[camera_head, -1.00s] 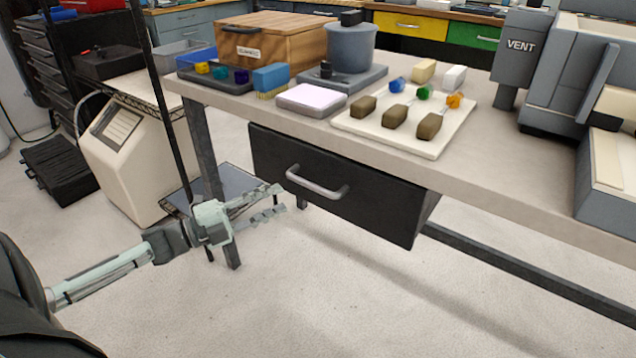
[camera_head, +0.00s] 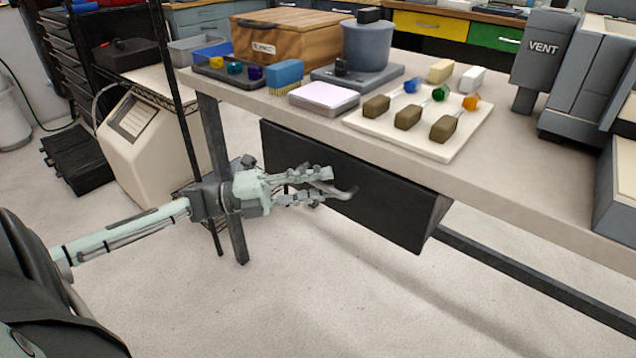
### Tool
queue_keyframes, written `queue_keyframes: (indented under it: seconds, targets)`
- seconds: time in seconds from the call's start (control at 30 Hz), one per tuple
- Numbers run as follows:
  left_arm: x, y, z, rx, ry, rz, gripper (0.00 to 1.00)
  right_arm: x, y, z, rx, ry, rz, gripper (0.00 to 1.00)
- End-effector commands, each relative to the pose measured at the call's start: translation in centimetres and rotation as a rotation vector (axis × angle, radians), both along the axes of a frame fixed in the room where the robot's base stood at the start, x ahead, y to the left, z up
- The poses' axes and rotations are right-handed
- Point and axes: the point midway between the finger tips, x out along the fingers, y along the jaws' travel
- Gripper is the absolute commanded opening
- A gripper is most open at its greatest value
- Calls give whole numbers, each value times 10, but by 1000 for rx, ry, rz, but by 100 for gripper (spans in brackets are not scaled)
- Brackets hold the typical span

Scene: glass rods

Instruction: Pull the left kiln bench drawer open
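The left kiln bench drawer (camera_head: 390,205) is a dark box front under the near-left part of the bench top, and it looks closed. Its curved metal bar handle (camera_head: 349,193) shows only at its right end; the rest is hidden behind my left gripper. My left gripper (camera_head: 329,183) is at the handle, pointing right, with its two pale fingers apart, one above the other. The fingertips overlap the handle in the picture; I cannot tell whether they touch it or enclose it. My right gripper is not in view.
The kiln bench top (camera_head: 480,190) carries a cream board (camera_head: 400,145) with glass rods, a wooden box (camera_head: 285,40), a grey pot (camera_head: 368,45) and a grey vent unit (camera_head: 543,60). A bench leg (camera_head: 222,160) stands behind my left gripper. The floor in front is clear.

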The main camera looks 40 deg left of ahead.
Motion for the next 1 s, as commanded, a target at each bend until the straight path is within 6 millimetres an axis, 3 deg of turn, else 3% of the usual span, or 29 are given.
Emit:
queue_keyframes:
  seconds: [0.2, 0.5, 1.0]
  targets:
    - [0, -1, 0, -1, 1, 0, 32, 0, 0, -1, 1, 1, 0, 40]
    - [0, 0, 0, -1, 0, 0, 0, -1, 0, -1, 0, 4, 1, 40]
    - [0, 0, 0, -1, 1, 1, 0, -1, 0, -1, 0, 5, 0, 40]
